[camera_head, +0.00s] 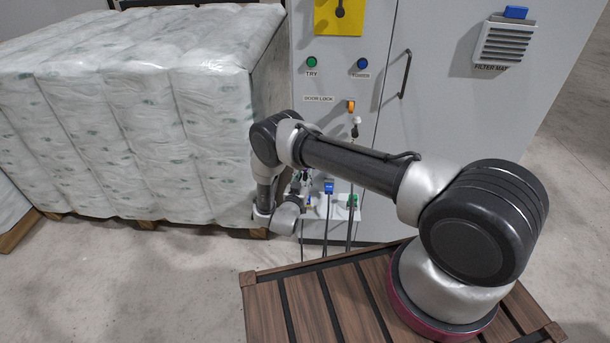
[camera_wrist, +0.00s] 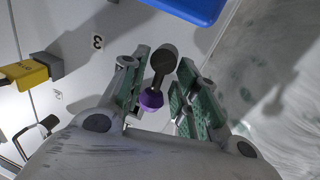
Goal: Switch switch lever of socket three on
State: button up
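In the wrist view, a dark switch lever (camera_wrist: 161,66) with a purple end stands between the two green-padded fingers of my gripper (camera_wrist: 160,80). The fingers are apart, with a visible gap on each side of the lever. I cannot tell which position the lever is in. In the head view, my gripper (camera_head: 303,182) is low at the cabinet front, small and partly hidden by my arm.
A yellow-and-black connector (camera_wrist: 32,73) and a blue part (camera_wrist: 190,7) are near in the wrist view. The head view shows a blue plug (camera_head: 328,187) and a green plug (camera_head: 352,200) with cables, the grey cabinet (camera_head: 440,110), and wrapped bales (camera_head: 130,110) at left.

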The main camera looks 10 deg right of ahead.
jog(key=shift+x, duration=0.85)
grip_shut()
jog(key=shift+s+d+m, duration=0.1)
jog(key=shift+d+m, duration=0.05)
jog(key=shift+m, duration=0.25)
grip_release()
